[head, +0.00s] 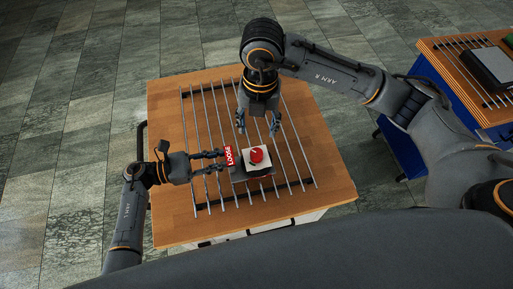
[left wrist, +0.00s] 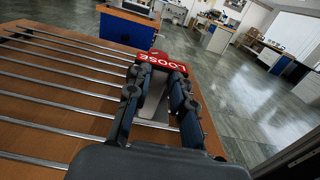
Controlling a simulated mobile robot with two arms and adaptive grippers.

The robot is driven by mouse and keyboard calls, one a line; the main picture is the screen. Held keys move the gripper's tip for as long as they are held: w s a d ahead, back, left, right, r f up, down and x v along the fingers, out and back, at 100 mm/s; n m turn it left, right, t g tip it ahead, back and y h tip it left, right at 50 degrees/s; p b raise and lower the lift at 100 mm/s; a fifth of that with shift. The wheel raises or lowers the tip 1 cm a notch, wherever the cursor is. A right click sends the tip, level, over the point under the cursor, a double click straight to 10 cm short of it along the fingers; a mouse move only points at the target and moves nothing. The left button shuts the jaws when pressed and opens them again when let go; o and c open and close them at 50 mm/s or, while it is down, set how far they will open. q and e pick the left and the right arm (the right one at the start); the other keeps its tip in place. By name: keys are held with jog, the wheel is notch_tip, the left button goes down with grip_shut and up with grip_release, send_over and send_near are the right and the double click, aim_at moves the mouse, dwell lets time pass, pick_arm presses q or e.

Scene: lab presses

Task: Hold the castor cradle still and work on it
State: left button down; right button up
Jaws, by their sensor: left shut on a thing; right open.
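The castor cradle (head: 259,161) sits on the metal rods of the wooden table. It shows a pale block with a red knob on top, a dark base, and a red tag reading LOOSE at its left. My left gripper (head: 219,160) comes in from the left and is shut at the tag end of the cradle. In the left wrist view the red LOOSE tag (left wrist: 163,62) is just beyond my left fingertips (left wrist: 164,75); the knob is not visible there. My right gripper (head: 257,127) is open and empty, pointing down just behind the cradle, apart from the knob.
Parallel metal rods (head: 200,107) run across the wooden table top (head: 168,120). The rods around the cradle are clear. A second wooden-topped table with a blue side (head: 448,100) stands at the right, bearing a grey box (head: 490,67). Tiled floor is open at the left.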

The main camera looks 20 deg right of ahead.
aim_at(256, 153)
notch_tip(256, 153, down, 12)
jog(key=m, duration=0.2)
jog(key=shift+a+r+m, duration=0.15)
jog(key=shift+r+m, duration=0.05)
jog(key=shift+m, duration=0.1)
dwell(0.3)
jog(key=c, duration=1.2)
jog(key=shift+o, duration=0.2)
